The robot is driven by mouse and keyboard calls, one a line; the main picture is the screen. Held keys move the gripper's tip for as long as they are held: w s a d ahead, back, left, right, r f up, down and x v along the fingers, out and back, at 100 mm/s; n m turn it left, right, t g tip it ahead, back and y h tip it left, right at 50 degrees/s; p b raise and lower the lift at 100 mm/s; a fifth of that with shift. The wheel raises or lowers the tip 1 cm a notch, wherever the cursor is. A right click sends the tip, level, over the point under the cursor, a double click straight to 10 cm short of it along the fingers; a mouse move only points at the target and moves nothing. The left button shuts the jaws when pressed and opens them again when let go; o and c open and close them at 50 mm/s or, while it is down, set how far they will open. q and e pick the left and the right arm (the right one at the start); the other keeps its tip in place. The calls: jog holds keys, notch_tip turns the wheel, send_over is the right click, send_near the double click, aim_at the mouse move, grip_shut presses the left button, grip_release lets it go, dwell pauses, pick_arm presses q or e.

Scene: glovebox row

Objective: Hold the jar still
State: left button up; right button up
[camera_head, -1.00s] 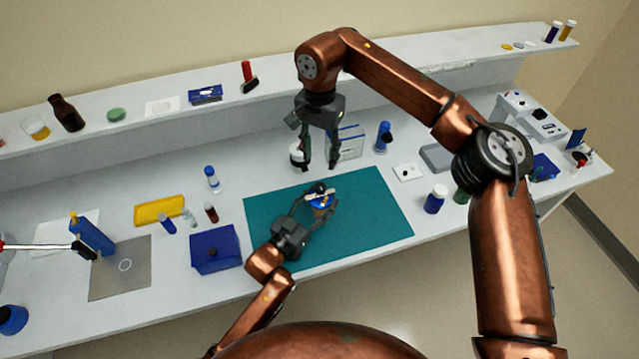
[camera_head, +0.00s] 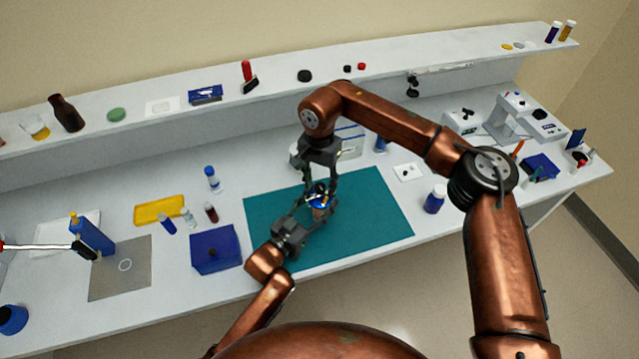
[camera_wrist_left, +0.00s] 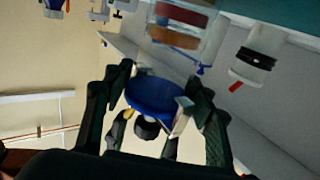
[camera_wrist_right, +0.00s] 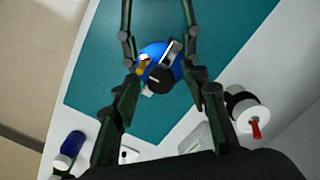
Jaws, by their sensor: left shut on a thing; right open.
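The jar (camera_head: 320,207) stands on the teal mat (camera_head: 375,210). Its round blue lid (camera_wrist_right: 150,52) with a black knob shows in the right wrist view, with small yellow and pale pieces on top. The lid (camera_wrist_left: 155,97) also shows in the left wrist view. My left gripper (camera_head: 314,214) is shut on the jar from the front left, a finger on either side. My right gripper (camera_head: 322,184) is open just above and behind the jar, pointing down, its fingers (camera_wrist_right: 160,90) apart on either side of the lid. I cannot tell whether they touch it.
A blue box (camera_head: 215,250) stands left of the mat. A yellow tray (camera_head: 160,209) and small vials lie farther left. A white container with a black band (camera_wrist_right: 247,108) stands behind the mat. A blue bottle (camera_head: 434,200) stands right of it. The mat's right part is clear.

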jog(key=shift+c, duration=0.7)
grip_shut()
jog(key=shift+m, duration=0.4)
